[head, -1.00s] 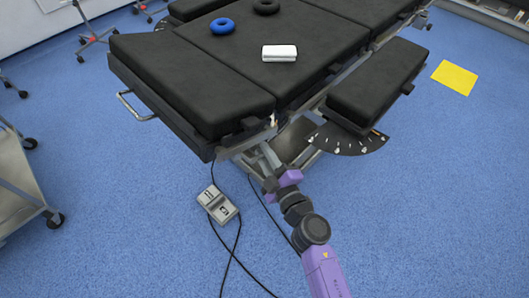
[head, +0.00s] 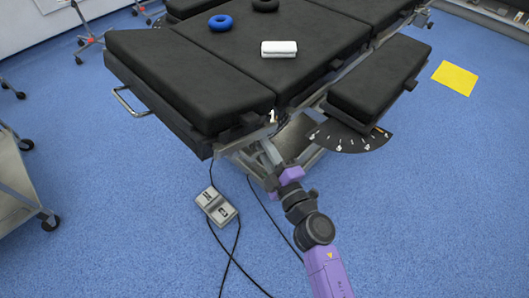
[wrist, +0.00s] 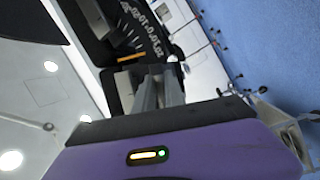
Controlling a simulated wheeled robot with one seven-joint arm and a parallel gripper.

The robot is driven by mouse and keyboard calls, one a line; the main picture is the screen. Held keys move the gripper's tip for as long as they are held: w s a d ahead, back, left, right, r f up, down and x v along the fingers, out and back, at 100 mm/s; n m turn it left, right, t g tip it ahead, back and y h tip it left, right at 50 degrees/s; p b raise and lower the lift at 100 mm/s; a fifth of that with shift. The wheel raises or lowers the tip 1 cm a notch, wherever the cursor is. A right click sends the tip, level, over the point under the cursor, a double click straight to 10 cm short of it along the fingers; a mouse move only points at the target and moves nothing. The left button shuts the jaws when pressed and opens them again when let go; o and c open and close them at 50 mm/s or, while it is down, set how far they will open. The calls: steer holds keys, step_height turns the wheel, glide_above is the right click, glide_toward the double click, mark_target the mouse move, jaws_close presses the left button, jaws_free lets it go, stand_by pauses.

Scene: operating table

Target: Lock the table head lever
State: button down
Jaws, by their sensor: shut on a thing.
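The operating table (head: 195,72) has black pads, and its near end faces me. The table head lever (head: 272,115) shows as a small white tip at the near corner of the head section. In the wrist view the lever's pale knob (wrist: 172,58) shows just past my fingertips. My gripper (wrist: 161,78) has its two grey fingers close together at the lever, shut on it. The fingers hide most of the lever's shaft. In the head view the purple wrist is below the table corner, and the grip itself is too small to make out.
A dark angle scale (head: 350,139) sits under the side pad (head: 380,80), right of my arm. A cart stands far left.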

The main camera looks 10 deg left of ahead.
steer(key=c, duration=1.5)
jaws_free()
steer(key=shift+o, duration=0.2)
steer(key=p+v, duration=0.1)
steer(key=v, duration=0.6)
steer(key=shift+s+d, duration=0.25)
steer(key=shift+s, duration=0.1)
